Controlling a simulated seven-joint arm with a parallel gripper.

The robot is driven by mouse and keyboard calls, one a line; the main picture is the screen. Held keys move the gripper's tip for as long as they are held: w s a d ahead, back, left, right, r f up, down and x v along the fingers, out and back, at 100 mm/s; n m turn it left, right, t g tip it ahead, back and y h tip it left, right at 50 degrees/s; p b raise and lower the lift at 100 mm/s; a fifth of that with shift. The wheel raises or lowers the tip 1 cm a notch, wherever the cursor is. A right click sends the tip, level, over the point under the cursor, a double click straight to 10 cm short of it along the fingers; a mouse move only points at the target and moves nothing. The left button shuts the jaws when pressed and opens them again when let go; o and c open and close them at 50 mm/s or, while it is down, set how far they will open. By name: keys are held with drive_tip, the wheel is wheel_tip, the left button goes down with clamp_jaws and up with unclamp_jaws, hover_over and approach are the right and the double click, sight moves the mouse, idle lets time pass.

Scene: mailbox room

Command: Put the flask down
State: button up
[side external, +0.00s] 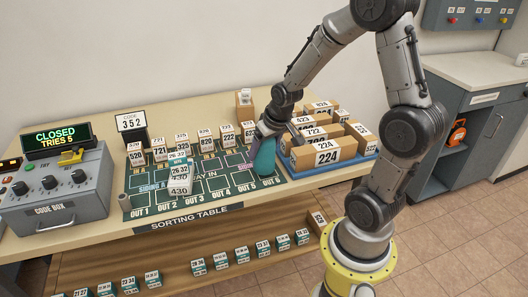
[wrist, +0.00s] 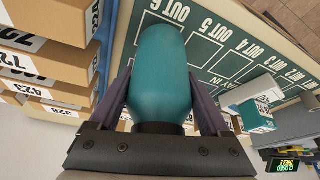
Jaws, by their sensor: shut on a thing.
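The flask (side external: 265,157) is teal with a dark neck or cap. My gripper (side external: 262,132) is shut on it at the right end of the sorting table, over the OUT 6 end of the green mat (side external: 215,183). In the wrist view the flask (wrist: 160,75) lies between the two fingers of my gripper (wrist: 160,100), with its rounded end pointing away from the palm. In the side view it looks roughly upright and slightly tilted. I cannot tell whether its base touches the mat.
A blue tray (side external: 325,167) with several numbered cardboard boxes stands close to the right of the flask. Small numbered boxes line the mat's back edge, and a stack (side external: 180,175) stands on its left part. A code box (side external: 60,190) is at far left. The mat's front middle is clear.

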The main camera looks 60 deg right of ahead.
drive_tip(key=shift+f, duration=0.6)
drive_tip(key=shift+f, duration=0.15)
drive_tip(key=o, duration=1.5)
drive_tip(key=v, duration=1.2)
drive_tip(key=s+a+r+n, duration=0.1)
drive_tip(key=s+a, duration=0.2)
drive_tip(key=a, duration=0.1)
drive_tip(key=s+a+r+n+t+y, duration=0.1)
drive_tip(key=s+a+r+n, duration=0.1)
drive_tip(key=s+a, duration=0.2)
drive_tip(key=s+a+r+n+y, duration=0.1)
drive_tip(key=s+a+r+n, duration=0.1)
drive_tip(key=s+a, duration=0.2)
drive_tip(key=shift+a+t, duration=0.3)
drive_tip(key=shift+a, duration=0.65)
